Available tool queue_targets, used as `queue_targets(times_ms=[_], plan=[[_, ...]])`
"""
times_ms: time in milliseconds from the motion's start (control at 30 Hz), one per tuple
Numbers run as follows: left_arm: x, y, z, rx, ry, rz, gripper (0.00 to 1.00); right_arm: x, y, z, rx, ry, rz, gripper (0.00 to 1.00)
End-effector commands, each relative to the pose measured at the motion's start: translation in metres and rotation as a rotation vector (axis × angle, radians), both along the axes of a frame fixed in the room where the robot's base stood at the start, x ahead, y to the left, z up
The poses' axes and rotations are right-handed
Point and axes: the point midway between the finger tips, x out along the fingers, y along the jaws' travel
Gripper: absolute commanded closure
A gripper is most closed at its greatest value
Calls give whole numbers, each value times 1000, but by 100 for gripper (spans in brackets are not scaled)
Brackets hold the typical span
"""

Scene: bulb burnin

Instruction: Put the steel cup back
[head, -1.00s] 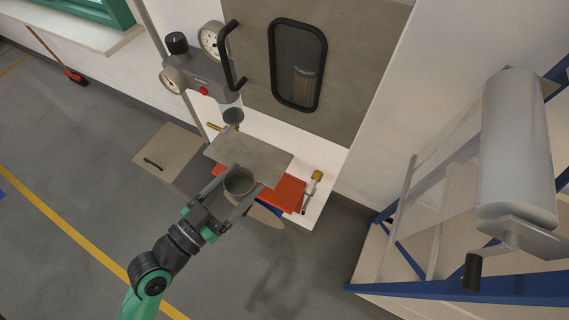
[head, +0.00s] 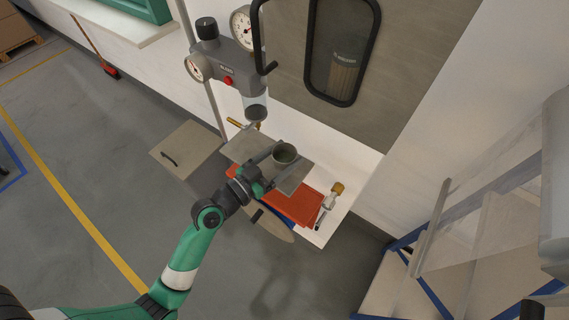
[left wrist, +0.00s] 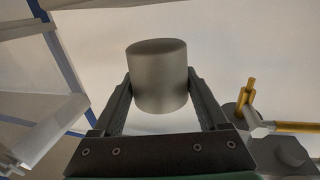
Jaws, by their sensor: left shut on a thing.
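The steel cup (head: 285,152) is a small grey cylinder with its open top showing in the head view. My left gripper (head: 283,160) is shut on it, with one finger on each side. The cup is over the grey plate (head: 293,178) below the gauge unit; whether it touches the plate I cannot tell. In the left wrist view the cup (left wrist: 158,78) sits between the two fingers, its side plain and smooth. My right gripper is not in view.
A red-orange mat (head: 300,207) and a brass-ended valve (head: 331,200) lie on the white counter to the right. A blue-framed rack (head: 440,270) stands at right.

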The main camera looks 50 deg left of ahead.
Motion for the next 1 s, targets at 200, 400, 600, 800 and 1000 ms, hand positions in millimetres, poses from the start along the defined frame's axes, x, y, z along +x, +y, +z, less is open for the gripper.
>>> queue_targets(times_ms=[200, 400, 600, 800, 1000], plan=[[2, 1, -36, -1, 1, 0, 88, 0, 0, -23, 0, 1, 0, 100], [2, 1, -33, -1, -1, 1, 88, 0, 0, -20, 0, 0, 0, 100], [2, 1, -36, 0, 0, 0, 18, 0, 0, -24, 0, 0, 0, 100], [2, 1, -36, 0, 0, 0, 0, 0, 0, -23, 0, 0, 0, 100], [2, 1, -32, -1, 0, 0, 0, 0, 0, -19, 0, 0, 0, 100]])
